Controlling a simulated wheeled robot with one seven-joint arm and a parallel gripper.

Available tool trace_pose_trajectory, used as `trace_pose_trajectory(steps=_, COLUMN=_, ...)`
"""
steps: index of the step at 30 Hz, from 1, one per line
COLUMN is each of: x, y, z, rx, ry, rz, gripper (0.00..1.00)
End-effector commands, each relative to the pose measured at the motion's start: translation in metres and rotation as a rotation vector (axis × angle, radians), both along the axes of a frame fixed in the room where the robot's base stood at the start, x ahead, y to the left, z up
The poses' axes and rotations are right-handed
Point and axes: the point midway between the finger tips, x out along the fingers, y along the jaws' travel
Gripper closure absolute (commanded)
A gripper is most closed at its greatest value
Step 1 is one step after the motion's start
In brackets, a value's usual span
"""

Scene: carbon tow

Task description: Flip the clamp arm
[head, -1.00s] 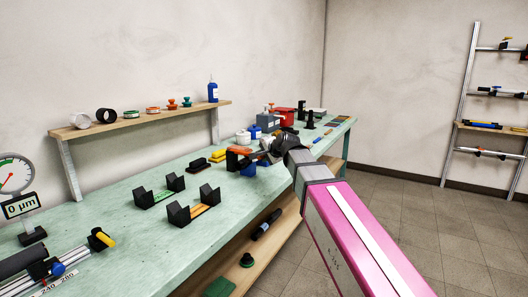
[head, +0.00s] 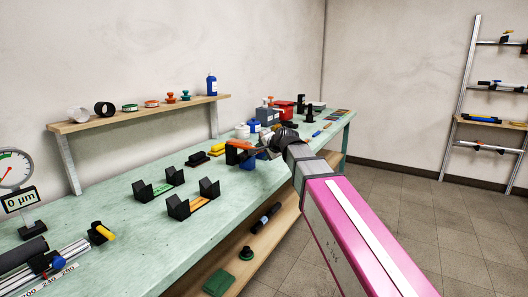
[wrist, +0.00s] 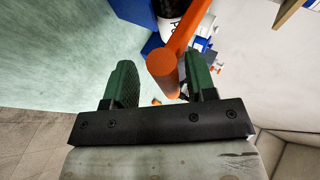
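The clamp arm appears as an orange bar with a round end (wrist: 163,66) in the wrist view. It lies between the two green fingertips of my gripper (wrist: 162,82), closer to the right finger. The fingers stand apart, with a clear gap on the left; whether the right one touches the bar I cannot tell. In the head view the orange part (head: 238,144) sits above a blue body (head: 248,162) near the bench's front edge. My gripper reaches it from the right, its fingertips partly hidden.
The pale green bench (head: 150,232) holds black V-blocks (head: 178,207), a yellow-and-black tool (head: 101,232) and a dial gauge (head: 18,180) on the left. White and blue containers and a red box (head: 284,108) stand behind my gripper. A wooden shelf (head: 140,114) runs along the wall.

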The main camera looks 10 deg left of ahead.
Motion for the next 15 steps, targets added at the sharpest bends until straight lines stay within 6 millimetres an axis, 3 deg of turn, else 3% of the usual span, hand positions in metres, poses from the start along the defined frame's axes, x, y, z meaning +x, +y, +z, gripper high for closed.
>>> trace_pose_trajectory(steps=7, x=-0.01, y=-0.008, z=0.008, rx=0.002, ry=-0.002, rz=-0.002, gripper=0.5)
trace_pose_trajectory(steps=15, x=-0.044, y=-0.037, z=0.033, rx=0.001, ry=-0.002, rz=-0.001, gripper=0.5)
